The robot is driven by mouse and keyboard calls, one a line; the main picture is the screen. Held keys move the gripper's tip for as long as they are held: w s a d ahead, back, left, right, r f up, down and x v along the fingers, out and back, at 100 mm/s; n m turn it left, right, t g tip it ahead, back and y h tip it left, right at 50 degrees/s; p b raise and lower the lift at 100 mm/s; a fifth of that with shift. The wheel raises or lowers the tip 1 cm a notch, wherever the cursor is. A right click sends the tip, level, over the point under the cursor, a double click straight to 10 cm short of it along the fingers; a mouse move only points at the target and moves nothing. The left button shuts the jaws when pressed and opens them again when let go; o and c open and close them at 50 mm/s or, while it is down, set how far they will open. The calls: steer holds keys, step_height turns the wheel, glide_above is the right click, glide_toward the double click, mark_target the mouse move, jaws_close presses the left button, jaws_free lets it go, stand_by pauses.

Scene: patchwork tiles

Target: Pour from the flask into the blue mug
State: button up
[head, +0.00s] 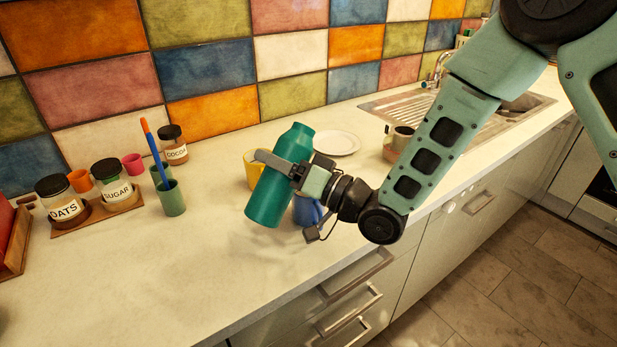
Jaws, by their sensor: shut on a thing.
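My gripper (279,166) is shut on the teal flask (267,202), around its upper middle. The flask leans, with its narrower end up and to the right and its broad end down and to the left. I cannot tell whether its base touches the counter. The blue mug (306,209) is just right of the flask's lower part, mostly hidden behind my gripper and wrist. Its inside is hidden. No liquid is seen coming from the flask.
A yellow mug (250,169) is partly hidden behind the flask. A white plate (337,143) lies behind it. Labelled jars, small cups and a green cup (171,198) stand left. The front-left counter (180,280) is clear.

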steer(key=shift+r+m+t+p, duration=0.3)
steer(key=shift+r+m, duration=0.1)
steer(key=shift+s+a+f+m, duration=0.15)
steer(key=shift+f+m, duration=0.45)
steer(key=shift+m, duration=0.2)
steer(key=shift+s+a+f+m+t+p, duration=0.15)
steer(key=shift+m+t+p, duration=0.35)
steer(key=shift+m, duration=0.6)
steer(key=shift+f+m+t+b, duration=0.3)
steer(key=shift+m+t+b, duration=0.15)
steer(key=shift+m, duration=0.75)
steer(key=shift+s+a+r+m+t+h+p, duration=0.15)
steer(key=shift+r+m+t+h+p, duration=0.3)
steer(key=shift+r+m, duration=0.55)
steer(key=shift+f+m, duration=0.4)
steer(key=shift+m, duration=0.5)
steer(key=shift+m+h+b, duration=0.25)
steer(key=shift+m+b, duration=0.05)
steer(key=shift+m, duration=0.1)
steer(key=shift+w+d+r+m+t+h+p, duration=0.2)
steer(key=shift+r+m+t+p, duration=0.2)
steer(key=shift+m, duration=0.35)
steer(key=shift+w+d+r+m+t+h+p, duration=0.15)
steer(key=shift+r+m+t+p, duration=0.15)
steer(key=shift+m, duration=0.45)
